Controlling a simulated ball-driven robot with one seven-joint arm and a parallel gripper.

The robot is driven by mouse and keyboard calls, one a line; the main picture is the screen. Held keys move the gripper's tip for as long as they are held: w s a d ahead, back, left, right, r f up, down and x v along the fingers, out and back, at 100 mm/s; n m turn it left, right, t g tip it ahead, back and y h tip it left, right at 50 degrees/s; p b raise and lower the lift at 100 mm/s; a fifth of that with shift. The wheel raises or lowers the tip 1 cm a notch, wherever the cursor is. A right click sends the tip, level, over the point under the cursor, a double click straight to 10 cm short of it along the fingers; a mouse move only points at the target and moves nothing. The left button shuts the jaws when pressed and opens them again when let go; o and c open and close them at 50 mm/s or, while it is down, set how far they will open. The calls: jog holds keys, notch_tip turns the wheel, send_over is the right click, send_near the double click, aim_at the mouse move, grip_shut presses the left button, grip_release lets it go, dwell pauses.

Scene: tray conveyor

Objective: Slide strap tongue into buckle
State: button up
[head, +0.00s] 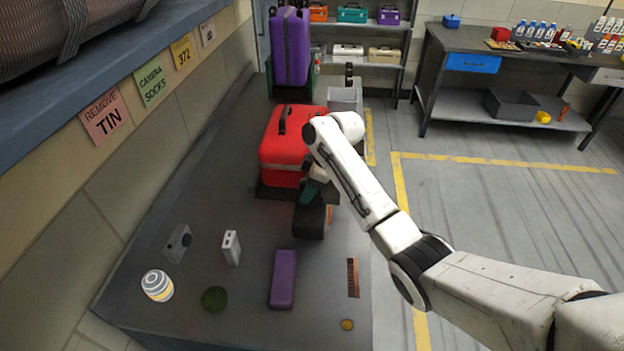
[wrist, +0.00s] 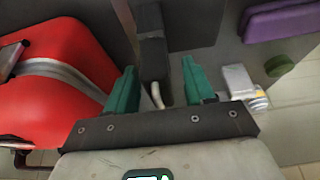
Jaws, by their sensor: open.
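A red suitcase (head: 285,150) with a dark handle stands on the grey surface. In the wrist view the suitcase (wrist: 50,75) fills the left side, with a grey band across it. My gripper (head: 312,190) is beside the suitcase's right front side; its teal fingers (wrist: 155,88) are apart. A dark block (head: 309,222) is just in front of the suitcase. A dark piece (wrist: 151,45) shows beyond and between the fingers, with a small pale curved part (wrist: 157,95) near its lower end. I cannot tell which part is the strap tongue or the buckle, nor whether they touch.
A purple suitcase (head: 290,48) stands behind. A wall (head: 150,150) bounds the left side.

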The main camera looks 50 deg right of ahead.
jog(key=shift+c, duration=0.4)
grip_shut()
jog(key=shift+r, duration=0.15)
jog(key=shift+r+p, duration=0.35)
jog(key=shift+p, duration=0.1)
jog(key=shift+r+p, duration=1.85)
jog(key=shift+r, duration=0.25)
notch_tip(320, 180, up, 2)
jog(key=shift+r+p, duration=0.1)
jog(key=shift+p, duration=0.9)
jog(key=shift+r, duration=0.9)
